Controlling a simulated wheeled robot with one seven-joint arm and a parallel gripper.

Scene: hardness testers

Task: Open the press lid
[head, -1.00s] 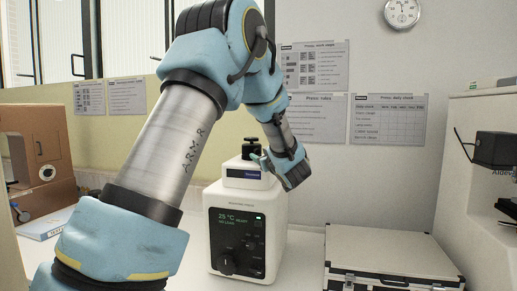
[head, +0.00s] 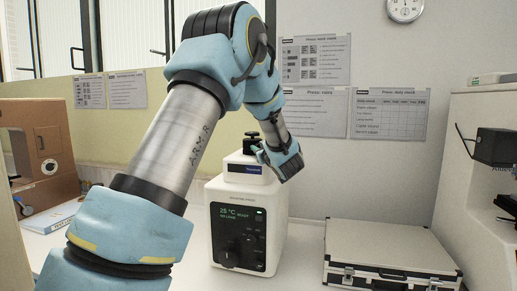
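The press (head: 240,232) is a white box with a black front panel, a dial and a lit display reading about 25 °C. Its white lid (head: 238,172) sits on top, looks closed, and carries a black knob (head: 251,142). My gripper (head: 262,156) is at the right side of the lid, close to the knob. It covers the lid's right part. Its fingers are small and partly hidden, so I cannot tell whether they are open or touch the lid.
A silver case (head: 385,245) lies on the bench right of the press. A white machine with a black head (head: 494,147) stands at the far right. A brown box (head: 40,150) and a paper booklet (head: 50,218) are at the left. Sheets (head: 390,113) hang on the wall behind.

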